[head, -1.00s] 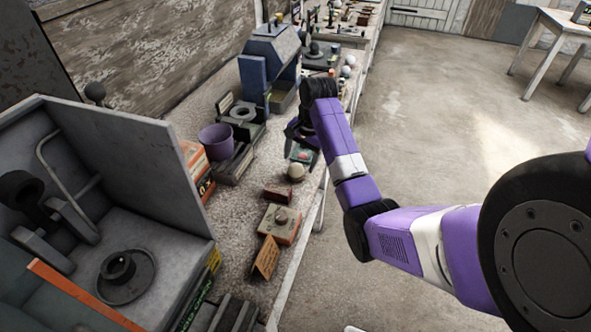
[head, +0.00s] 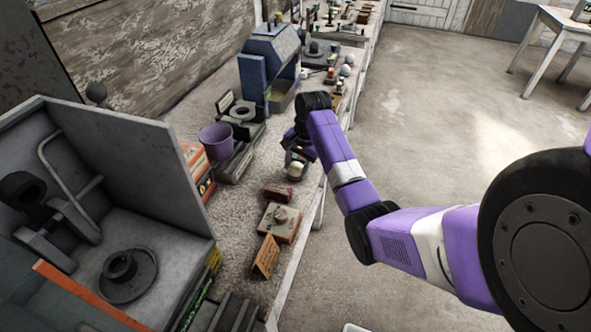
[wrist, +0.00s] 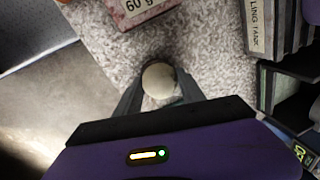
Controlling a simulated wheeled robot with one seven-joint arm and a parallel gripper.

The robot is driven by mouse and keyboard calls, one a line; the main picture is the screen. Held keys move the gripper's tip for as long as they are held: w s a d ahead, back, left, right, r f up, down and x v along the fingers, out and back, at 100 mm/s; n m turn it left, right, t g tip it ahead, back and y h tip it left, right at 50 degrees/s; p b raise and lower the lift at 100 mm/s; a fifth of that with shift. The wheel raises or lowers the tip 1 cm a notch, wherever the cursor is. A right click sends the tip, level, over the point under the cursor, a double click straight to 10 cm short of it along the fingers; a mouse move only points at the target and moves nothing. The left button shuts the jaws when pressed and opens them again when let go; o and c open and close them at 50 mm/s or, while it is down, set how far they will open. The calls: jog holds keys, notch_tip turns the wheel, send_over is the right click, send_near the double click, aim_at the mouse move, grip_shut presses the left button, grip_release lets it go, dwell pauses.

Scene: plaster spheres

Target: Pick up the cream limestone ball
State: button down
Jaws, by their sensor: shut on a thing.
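The cream ball (head: 296,168) is on the near side of the long bench, below the end of my arm. In the wrist view the ball (wrist: 158,82) sits between the two dark fingers of my gripper (wrist: 159,90), one on each side of it. My gripper (head: 297,165) is shut on the ball. The fingers partly cover the ball in the head view. I cannot tell whether the ball is clear of the surface beneath it.
A small dark red block (head: 278,195) and a box with a brownish ball (head: 281,214) on it stand nearer me. A purple pot (head: 216,141) is to the left. A blue machine (head: 268,65) and several pale balls are farther back. Bare floor lies right of the bench.

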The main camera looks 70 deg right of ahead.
aim_at(297, 164)
jog(key=shift+r, duration=0.8)
notch_tip(297, 164, up, 18)
jog(key=p, duration=0.5)
jog(key=shift+r, duration=0.2)
